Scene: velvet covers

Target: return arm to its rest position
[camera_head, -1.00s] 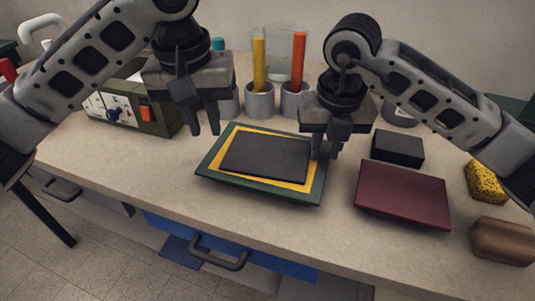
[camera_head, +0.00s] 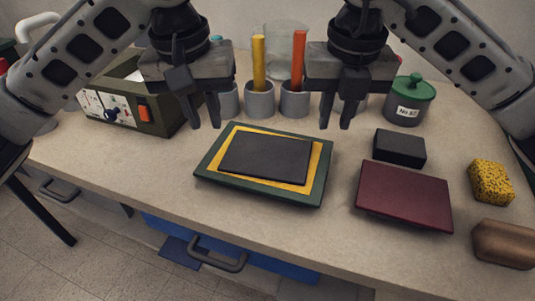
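My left gripper (camera_head: 205,124) hangs above the back of the bench, left of the stacked covers. Its two fingers are apart with nothing between them. My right gripper (camera_head: 335,124) hangs at about the same height, behind and above the right back corner of the stack. Its fingers are also apart and empty. The stack has a dark grey cover (camera_head: 265,158) on a yellow cover (camera_head: 318,165) on a green one (camera_head: 309,198). Neither gripper appears to touch the covers.
A maroon block (camera_head: 404,196), a black box (camera_head: 399,148), a yellow speckled sponge (camera_head: 490,182) and a brown block (camera_head: 503,244) lie at right. A green-lidded jar (camera_head: 409,100), grey cups (camera_head: 259,100) and a green device (camera_head: 137,108) stand behind. The bench front is clear.

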